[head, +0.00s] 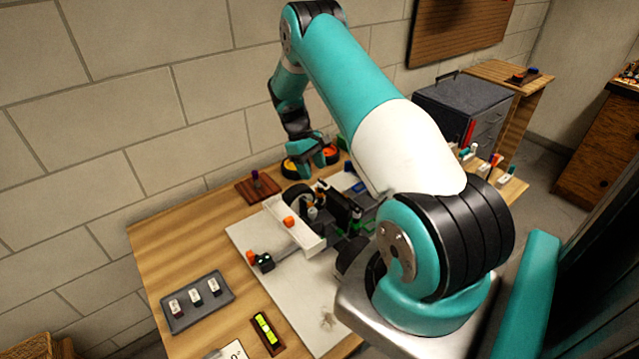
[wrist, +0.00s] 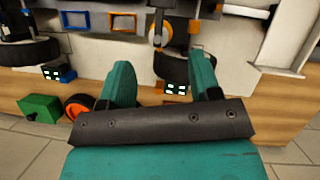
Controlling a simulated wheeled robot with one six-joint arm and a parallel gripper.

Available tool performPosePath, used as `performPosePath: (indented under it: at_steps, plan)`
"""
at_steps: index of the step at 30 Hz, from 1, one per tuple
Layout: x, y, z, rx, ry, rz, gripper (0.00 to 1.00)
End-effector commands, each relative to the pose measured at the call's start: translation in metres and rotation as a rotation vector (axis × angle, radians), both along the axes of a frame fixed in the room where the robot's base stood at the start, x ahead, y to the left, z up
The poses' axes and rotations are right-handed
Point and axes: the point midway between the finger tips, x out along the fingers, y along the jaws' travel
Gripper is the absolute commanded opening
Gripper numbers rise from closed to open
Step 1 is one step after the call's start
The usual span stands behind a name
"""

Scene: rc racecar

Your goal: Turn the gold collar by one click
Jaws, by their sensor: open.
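The RC car (head: 325,212) stands on a pale mat on the workbench, partly hidden by my arm in the head view. In the wrist view, a gold-orange ring (wrist: 157,38) sits around a slim upright part of the car, above a black wheel (wrist: 172,67); it looks like the gold collar, but the picture is too small to be sure. My gripper (wrist: 161,76) is open, with its teal fingers apart and the wheel showing between and beyond their tips. The ring is beyond the fingertips, not between them. In the head view my gripper (head: 312,160) is near the bench's back edge.
A grey tray (head: 172,320) with small labelled blocks and a yellow-green level (head: 265,330) lie at the front left.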

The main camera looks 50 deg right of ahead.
Motion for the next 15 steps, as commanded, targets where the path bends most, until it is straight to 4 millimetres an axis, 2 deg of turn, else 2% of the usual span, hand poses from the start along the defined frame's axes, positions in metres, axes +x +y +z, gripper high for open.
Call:
performPosePath:
  at_steps: [6,10,15]
  plan:
    - [-0.018,0.0,-0.037,0.003,0.003,-0.001,0.57]
    - [-0.023,0.0,-0.052,0.002,0.001,0.0,0.57]
    - [-0.025,-0.001,-0.061,0.0,-0.001,0.0,0.57]
